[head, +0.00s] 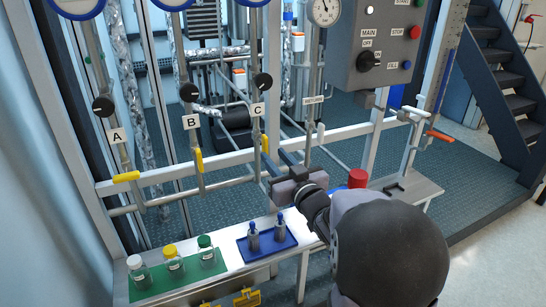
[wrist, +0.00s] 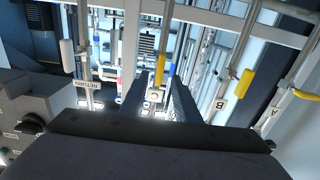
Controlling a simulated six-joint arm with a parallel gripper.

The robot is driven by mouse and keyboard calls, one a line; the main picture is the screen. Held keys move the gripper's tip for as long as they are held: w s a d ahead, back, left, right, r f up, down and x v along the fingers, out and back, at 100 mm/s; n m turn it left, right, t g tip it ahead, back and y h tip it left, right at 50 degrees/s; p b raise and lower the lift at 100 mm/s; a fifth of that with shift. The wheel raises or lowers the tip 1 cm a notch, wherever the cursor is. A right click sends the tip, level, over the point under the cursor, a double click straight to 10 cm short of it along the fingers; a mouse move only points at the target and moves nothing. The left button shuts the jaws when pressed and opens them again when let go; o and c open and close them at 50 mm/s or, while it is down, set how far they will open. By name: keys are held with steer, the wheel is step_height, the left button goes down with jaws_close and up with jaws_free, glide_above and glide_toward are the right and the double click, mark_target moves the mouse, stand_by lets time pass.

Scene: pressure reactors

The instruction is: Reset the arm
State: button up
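My gripper (head: 275,157) is in front of the rail, beside the pipe labelled C and left of the RETURN pipe. Its two dark fingers point toward the pipes and stand apart. In the wrist view my gripper (wrist: 158,88) is open, with nothing held between the fingers. The C label (wrist: 154,96) shows through the gap between them. The label C (head: 258,110) is also clear in the head view. My dark arm fills the lower right of the head view.
Yellow-handled valves sit along the rail (head: 225,160). On the bench, a blue tray (head: 243,250) holds two small bottles, and capped jars stand on a green mat (head: 215,269). A red cylinder (head: 358,178) is right of the gripper. A control panel (head: 375,45) is above.

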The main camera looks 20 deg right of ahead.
steer(key=s+d+f+m+g+h, duration=0.1)
steer(key=s+d+f+g+h, duration=0.15)
steer(key=f, duration=0.45)
steer(key=s+d+f+g+h, duration=0.1)
steer(key=s+d+f+g, duration=0.1)
steer(key=d+f+g, duration=0.3)
steer(key=s+a+f+m+g, duration=0.3)
steer(key=s+f+g, duration=0.4)
steer(key=s+f, duration=0.7)
steer(key=s+a+g+y, duration=0.4)
steer(key=s+a, duration=0.7)
steer(key=w+a+r+n, duration=0.1)
steer(key=a+n, duration=0.3)
steer(key=a, duration=0.3)
step_height(320, 180, up, 16)
steer(key=p, duration=1.6)
steer(key=shift+a+r, duration=0.25)
